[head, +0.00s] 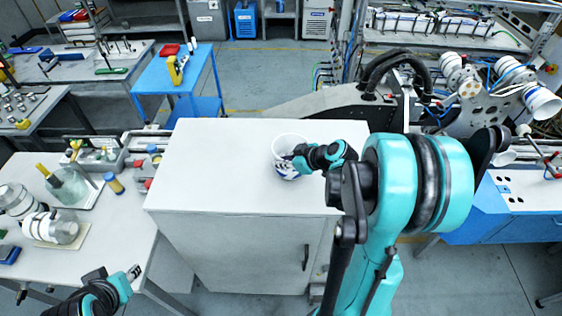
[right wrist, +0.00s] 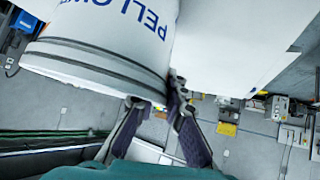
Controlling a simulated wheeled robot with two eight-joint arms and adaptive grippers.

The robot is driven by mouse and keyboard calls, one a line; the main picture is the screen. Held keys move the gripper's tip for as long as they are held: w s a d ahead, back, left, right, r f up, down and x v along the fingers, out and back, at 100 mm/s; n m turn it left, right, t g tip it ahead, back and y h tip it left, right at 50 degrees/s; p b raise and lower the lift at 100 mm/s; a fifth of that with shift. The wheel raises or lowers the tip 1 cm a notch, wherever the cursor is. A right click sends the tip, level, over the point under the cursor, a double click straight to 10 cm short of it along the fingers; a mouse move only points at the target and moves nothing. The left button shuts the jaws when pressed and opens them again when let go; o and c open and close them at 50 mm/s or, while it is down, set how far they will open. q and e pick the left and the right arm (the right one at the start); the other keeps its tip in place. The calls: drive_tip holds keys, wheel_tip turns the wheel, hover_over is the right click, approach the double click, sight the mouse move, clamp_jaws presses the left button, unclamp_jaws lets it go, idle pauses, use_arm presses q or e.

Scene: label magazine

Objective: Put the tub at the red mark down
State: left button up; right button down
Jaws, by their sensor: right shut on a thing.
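A white tub (head: 287,145) with dark markings on its side shows over the right part of a white cabinet top (head: 225,150) in the head view. My right gripper (head: 299,163) is shut on the tub's near right side. In the right wrist view the tub (right wrist: 100,45) fills the upper left, with blue lettering, and my right gripper's fingers (right wrist: 155,103) are at its rim. I cannot tell whether the tub touches the cabinet top. No red mark shows on the bare cabinet top. My left gripper (head: 118,283) is low at the lower left, empty-looking, its finger opening unclear.
The cabinet top left of the tub is clear. A bench (head: 110,220) with bottles and trays stands at the left. A blue cart (head: 205,75) with a yellow tool stands behind. Machinery with white rolls (head: 540,103) is at the right, behind my right arm.

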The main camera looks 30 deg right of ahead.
drive_tip(key=shift+s+f, duration=0.1)
drive_tip(key=c, duration=1.6)
unclamp_jaws()
drive_tip(key=shift+r, duration=0.3)
drive_tip(key=p+v, duration=0.1)
drive_tip(key=v, duration=1)
drive_tip(key=s+a+m+g+h, duration=0.2)
drive_tip(key=s+a+m, duration=0.3)
drive_tip(key=a, duration=1.2)
drive_tip(key=s+h, duration=0.1)
drive_tip(key=s, duration=0.2)
drive_tip(key=shift+m+h, duration=0.4)
